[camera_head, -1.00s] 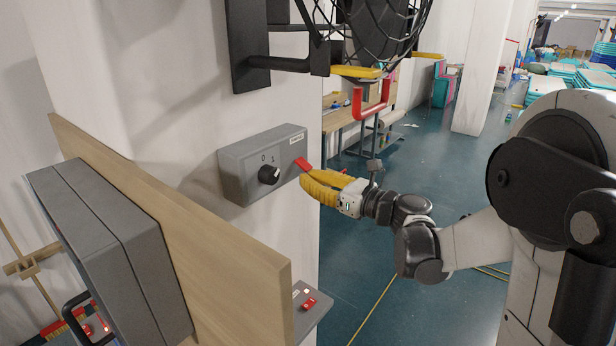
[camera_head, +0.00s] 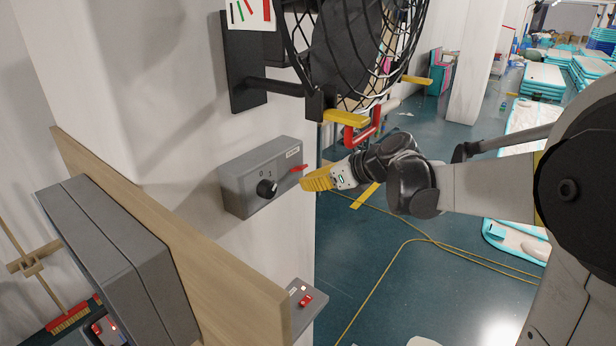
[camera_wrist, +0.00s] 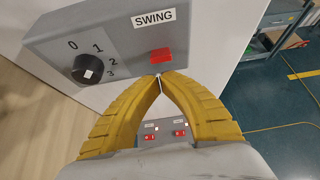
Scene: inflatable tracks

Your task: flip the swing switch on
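The swing switch is a red lever (camera_head: 299,167) on the right end of a grey control box (camera_head: 242,185) on the white wall. In the wrist view the red switch (camera_wrist: 161,55) sits under a "SWING" label (camera_wrist: 154,17). My gripper (camera_head: 304,184) has yellow ribbed fingers and is just below and beside the switch in the head view. In the wrist view the fingertips of my gripper (camera_wrist: 160,77) meet, with nothing seen between them, just below the switch. I cannot tell whether they touch it, or whether it is on or off.
A black knob (camera_head: 266,188) marked 0 to 3 is left of the switch. A black caged fan (camera_head: 350,50) hangs above. A wooden board (camera_head: 170,220) stands at left. A lower grey box (camera_head: 303,305) holds red switches.

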